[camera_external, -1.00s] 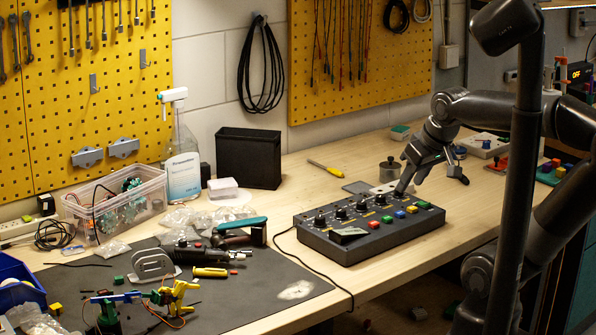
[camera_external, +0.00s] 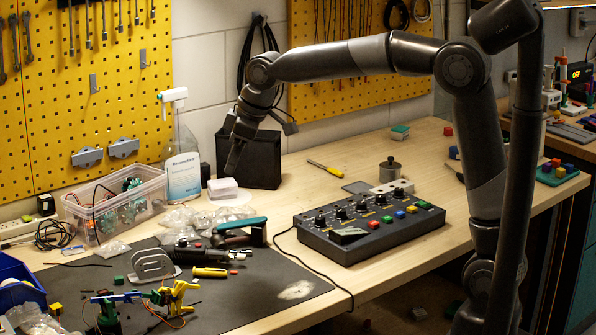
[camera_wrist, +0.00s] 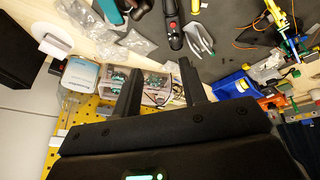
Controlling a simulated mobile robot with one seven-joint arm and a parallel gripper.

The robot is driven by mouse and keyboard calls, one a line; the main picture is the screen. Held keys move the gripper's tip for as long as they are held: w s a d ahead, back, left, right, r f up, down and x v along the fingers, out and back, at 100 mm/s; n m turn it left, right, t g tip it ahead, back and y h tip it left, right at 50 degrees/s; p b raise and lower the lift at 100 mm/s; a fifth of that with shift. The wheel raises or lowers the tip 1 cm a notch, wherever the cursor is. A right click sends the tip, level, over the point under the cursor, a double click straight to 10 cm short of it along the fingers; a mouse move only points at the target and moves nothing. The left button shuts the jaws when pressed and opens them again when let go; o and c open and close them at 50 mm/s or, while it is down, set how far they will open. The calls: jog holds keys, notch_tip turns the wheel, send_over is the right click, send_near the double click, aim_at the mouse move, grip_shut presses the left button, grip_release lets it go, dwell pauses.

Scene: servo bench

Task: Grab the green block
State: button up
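Several green pieces are in the external view, and I cannot tell which one the task means. A small green block (camera_external: 119,280) lies on the dark mat at the lower left. A green-topped block (camera_external: 400,131) sits at the back of the bench. A green cap (camera_external: 424,205) is on the grey control box. My gripper (camera_external: 261,150) is in the air in front of the black box, away from all of these. In the wrist view my gripper (camera_wrist: 160,68) has its two fingers apart with nothing held between them.
A black box (camera_external: 249,160), a spray bottle (camera_external: 182,150) and a clear bin of parts (camera_external: 116,204) stand along the wall. The control box (camera_external: 370,230) is mid-bench. Tools and bags crowd the dark mat (camera_external: 255,305). Bare wood shows right of the control box.

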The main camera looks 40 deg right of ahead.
jog(key=w+a+f+n+g, duration=0.1)
jog(key=w+a+f, duration=0.1)
jog(key=a, duration=0.3)
jog(key=w+a+f+n, duration=0.1)
jog(key=w+a+f, duration=0.15)
jog(key=a, duration=0.35)
jog(key=n+g+y, duration=0.1)
jog(key=n+y, duration=0.1)
jog(key=n, duration=0.1)
send_near(120, 277)
jog(key=shift+a+x, duration=0.25)
jog(key=shift+x, duration=0.9)
jog(key=x, duration=0.5)
jog(key=shift+d+f, duration=0.1)
jog(key=shift+f, duration=0.25)
jog(key=shift+c, duration=0.2)
grip_shut()
